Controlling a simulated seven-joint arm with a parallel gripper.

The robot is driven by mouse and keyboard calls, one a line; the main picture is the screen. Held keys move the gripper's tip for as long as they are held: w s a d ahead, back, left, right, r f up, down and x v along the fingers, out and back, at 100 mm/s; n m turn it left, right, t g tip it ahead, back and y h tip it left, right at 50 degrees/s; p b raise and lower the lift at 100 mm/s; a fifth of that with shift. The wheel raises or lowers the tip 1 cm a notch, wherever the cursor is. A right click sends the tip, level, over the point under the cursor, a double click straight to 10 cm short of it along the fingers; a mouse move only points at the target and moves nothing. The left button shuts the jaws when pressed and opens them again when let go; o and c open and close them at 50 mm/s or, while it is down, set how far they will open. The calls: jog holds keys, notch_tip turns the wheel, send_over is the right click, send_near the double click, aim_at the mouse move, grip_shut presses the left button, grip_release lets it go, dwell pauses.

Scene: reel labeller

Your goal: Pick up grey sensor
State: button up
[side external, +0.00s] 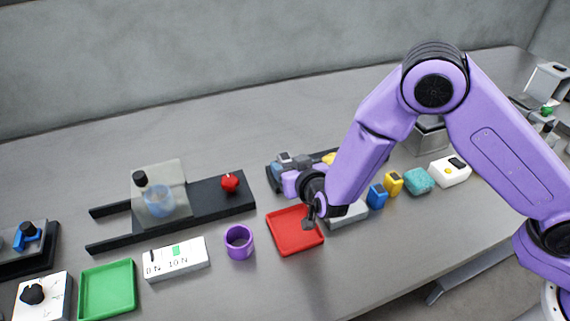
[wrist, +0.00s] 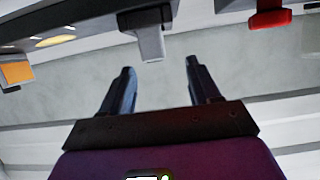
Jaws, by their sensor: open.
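A light grey block, which looks like the grey sensor (wrist: 151,42), sits against a dark bar in the wrist view, just ahead of my fingertips and roughly between their lines. My gripper (wrist: 160,68) is open, with nothing between its two dark fingers. In the side external view my gripper (side external: 287,168) is low over the dark-based station (side external: 270,173) behind the red tray. The hand and arm hide much of that station there, and I cannot clearly tell the sensor from the fingers.
A red tray (side external: 295,246) lies in front of my gripper, with a purple cup (side external: 238,251) to its left. A red part (wrist: 270,17) and an orange part (wrist: 16,73) flank the block. Blue (side external: 376,197) and yellow (side external: 394,184) blocks stand to the right.

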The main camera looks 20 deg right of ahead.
aim_at(286, 158)
jog(key=shift+d+x, duration=0.2)
jog(key=shift+x, duration=1.35)
jog(key=shift+d+x, duration=0.15)
jog(key=shift+x, duration=1.45)
jog(key=c, duration=1.1)
